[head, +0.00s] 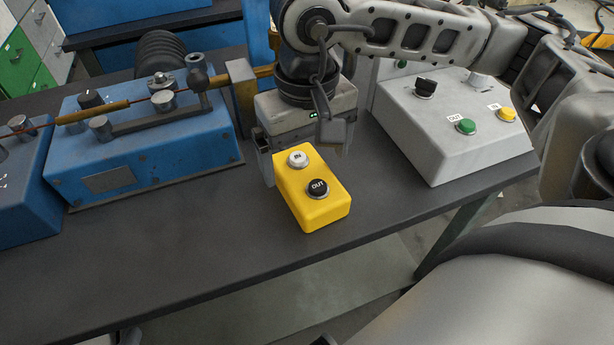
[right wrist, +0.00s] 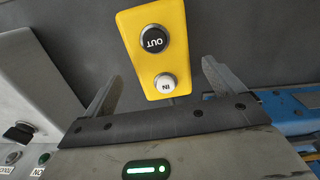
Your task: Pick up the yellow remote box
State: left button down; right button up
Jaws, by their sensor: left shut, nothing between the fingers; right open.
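The yellow remote box (head: 322,208) lies on the dark workbench near its front edge. It has a white IN button (head: 298,159) and a black OUT button (head: 318,189) on top. My right gripper (head: 305,165) is open above the IN end of the box. In the right wrist view the box (right wrist: 180,72) shows its IN end between the two open fingers (right wrist: 162,80), with a gap on each side. Whether the fingertips reach down beside the box is unclear. My left gripper is not in view.
A blue machine (head: 150,140) with rods and knobs stands left on the workbench (head: 190,240). A light grey control box (head: 450,140) with green and yellow buttons stands right. The bench is clear in front and left of the yellow box.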

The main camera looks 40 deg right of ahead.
aim_at(307, 174)
jog(key=f, duration=0.4)
jog(key=shift+s+a+f, duration=0.15)
jog(key=shift+s+f, duration=0.15)
jog(key=shift+f, duration=0.05)
jog(key=c, duration=1.2)
jog(key=shift+r, duration=0.1)
jog(key=shift+c, duration=0.2)
